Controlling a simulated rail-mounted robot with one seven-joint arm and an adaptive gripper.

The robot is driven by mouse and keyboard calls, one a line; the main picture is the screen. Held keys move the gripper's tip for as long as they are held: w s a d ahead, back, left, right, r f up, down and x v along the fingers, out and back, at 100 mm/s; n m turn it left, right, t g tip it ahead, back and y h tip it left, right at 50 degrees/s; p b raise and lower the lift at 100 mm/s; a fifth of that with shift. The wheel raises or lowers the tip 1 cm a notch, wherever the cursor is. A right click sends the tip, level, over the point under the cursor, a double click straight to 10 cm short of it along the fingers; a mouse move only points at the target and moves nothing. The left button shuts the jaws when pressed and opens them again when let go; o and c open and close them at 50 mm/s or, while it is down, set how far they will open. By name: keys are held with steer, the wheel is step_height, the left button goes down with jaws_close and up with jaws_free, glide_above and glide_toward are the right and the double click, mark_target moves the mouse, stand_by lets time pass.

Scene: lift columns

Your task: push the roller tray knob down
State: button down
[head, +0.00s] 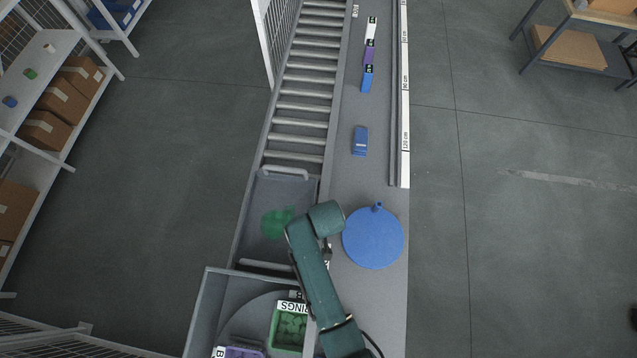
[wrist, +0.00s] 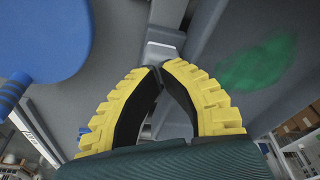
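In the head view my arm hides most of the gripper, beside the tray's right edge.
A blue disc (head: 373,240) with a small stub lies right of my gripper. A blue block (head: 361,141) and several labelled blocks stand farther up the grey ledge. A grey bin (head: 205,310) with a green box (head: 287,345) is at the near end. Shelves stand left.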

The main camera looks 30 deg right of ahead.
step_height(320, 180, up, 9)
steer(key=p, duration=0.8)
steer(key=shift+p, duration=0.4)
steer(key=w+a+r+t, duration=0.1)
steer(key=w+r+t, duration=0.3)
steer(key=r, duration=0.6)
steer(key=w+a+r+n+t, duration=0.1)
steer(key=w+r+t, duration=0.1)
steer(key=w+r, duration=0.6)
steer(key=w+a+r+t, duration=0.2)
steer(key=w+r+t, duration=0.1)
steer(key=r, duration=1)
steer(key=s+r+t, duration=0.3)
steer(key=s+r, duration=0.1)
steer(key=r, duration=0.7)
steer(key=s+r+t, duration=0.4)
steer(key=r, duration=0.7)
steer(key=s+a+r+t, duration=0.1)
steer(key=s+r+t, duration=0.3)
steer(key=r, duration=0.6)
steer(key=shift+s+r+h, duration=0.15)
steer(key=shift+r+h, duration=0.15)
steer(key=shift+r, duration=0.1)
